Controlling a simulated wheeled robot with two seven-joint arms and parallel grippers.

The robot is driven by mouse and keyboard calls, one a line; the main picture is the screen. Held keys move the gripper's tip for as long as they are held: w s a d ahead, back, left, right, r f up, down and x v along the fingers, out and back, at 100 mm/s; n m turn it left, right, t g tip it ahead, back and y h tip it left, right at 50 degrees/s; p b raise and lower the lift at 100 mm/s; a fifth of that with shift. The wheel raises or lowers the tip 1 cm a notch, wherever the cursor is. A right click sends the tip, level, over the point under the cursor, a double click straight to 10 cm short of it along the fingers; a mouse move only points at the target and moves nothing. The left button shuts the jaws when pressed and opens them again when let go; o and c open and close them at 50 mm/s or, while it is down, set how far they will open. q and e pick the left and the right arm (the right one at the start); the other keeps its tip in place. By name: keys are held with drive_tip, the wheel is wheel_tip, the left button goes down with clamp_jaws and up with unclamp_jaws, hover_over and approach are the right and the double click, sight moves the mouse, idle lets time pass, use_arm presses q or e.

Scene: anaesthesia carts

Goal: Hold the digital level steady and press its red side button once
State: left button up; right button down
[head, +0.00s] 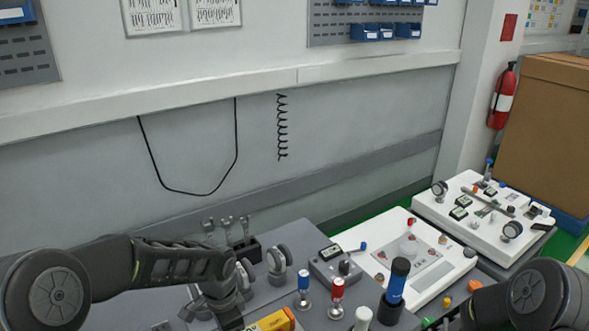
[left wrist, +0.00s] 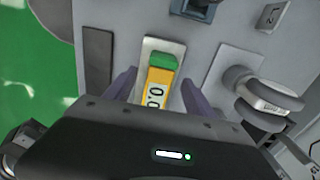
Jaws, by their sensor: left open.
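The digital level (left wrist: 160,88), yellow with a green end cap and a display reading 0.0, lies on a pale plate (left wrist: 150,45) in the left wrist view. My left gripper (left wrist: 160,92) is open, one finger on each side of the level, with gaps visible; its lower part is hidden by my gripper body. No red side button shows. In the head view my left gripper (head: 215,312) points down over the grey cart top. A yellow block (head: 273,322) at the bottom edge is cut off; I cannot tell if it is the level. My right arm enters lower right, its gripper outside the picture.
A grey instrument box (head: 333,266), a red-topped post (head: 337,292), a blue-topped post (head: 304,284) and a blue-and-black cylinder (head: 395,290) crowd the right side. Round grey knobs (head: 280,262) stand near my left wrist. White panels (head: 455,262) lie farther right.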

use_arm(q)
wheel_tip(320, 180, up, 8)
drive_tip(key=shift+r, duration=0.1)
idle(0.4)
